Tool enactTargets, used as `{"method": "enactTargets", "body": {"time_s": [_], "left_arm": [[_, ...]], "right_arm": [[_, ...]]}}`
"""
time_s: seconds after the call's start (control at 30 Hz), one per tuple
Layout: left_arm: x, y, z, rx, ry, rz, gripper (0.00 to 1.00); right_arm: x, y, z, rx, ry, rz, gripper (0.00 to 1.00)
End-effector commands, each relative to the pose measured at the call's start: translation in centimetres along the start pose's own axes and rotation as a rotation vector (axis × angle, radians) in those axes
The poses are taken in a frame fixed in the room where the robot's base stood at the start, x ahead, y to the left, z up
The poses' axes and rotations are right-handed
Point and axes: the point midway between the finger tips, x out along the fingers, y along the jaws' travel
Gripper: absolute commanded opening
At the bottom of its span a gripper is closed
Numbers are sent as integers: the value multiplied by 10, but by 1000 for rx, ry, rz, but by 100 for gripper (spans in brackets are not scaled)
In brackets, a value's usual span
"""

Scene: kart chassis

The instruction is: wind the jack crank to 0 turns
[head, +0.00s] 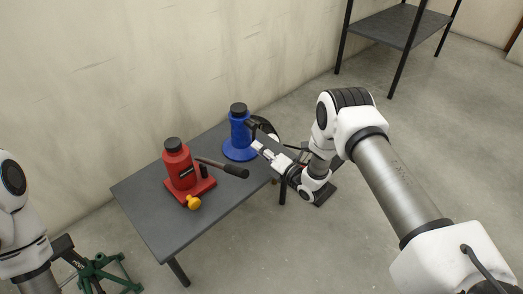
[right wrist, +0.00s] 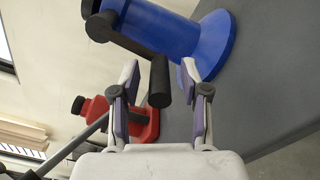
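The blue jack (head: 240,135) stands upright at the right end of the dark table, with a black cap on top. Its black crank sticks out toward my right gripper (head: 258,147). In the right wrist view the blue jack (right wrist: 165,27) is at the top, and the black crank grip (right wrist: 160,82) hangs between the fingers of my right gripper (right wrist: 160,77). The fingers are open, with a gap visible on each side of the grip. My left arm shows at the left edge of the head view, but its gripper is out of frame.
A red jack (head: 181,167) with a black-gripped lever (head: 234,171) and a yellow knob (head: 193,202) stands on the grey table (head: 160,223), left of the blue jack. A green stand (head: 104,270) is on the floor at lower left. A shelf (head: 398,25) stands at the back right.

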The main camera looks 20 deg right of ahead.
Motion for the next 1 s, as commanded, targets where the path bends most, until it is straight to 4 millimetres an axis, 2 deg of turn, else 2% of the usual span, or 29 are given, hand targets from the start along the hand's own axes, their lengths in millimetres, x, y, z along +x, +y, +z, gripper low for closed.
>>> {"method": "enactTargets", "body": {"time_s": [0.17,0.27,0.5,0.6,0.73,1.0], "left_arm": [[0,0,0,0,0,0,40],[0,0,0,0,0,0,40],[0,0,0,0,0,0,40],[0,0,0,0,0,0,40],[0,0,0,0,0,0,40],[0,0,0,0,0,0,40]], "right_arm": [[-10,-1,1,2,-2,-2,45],[-30,-1,1,4,-2,-4,45],[-92,-1,0,4,-2,-4,45],[-109,-1,1,1,-2,-3,45],[-119,0,0,0,0,-1,45],[-120,0,0,0,0,0,45]]}}
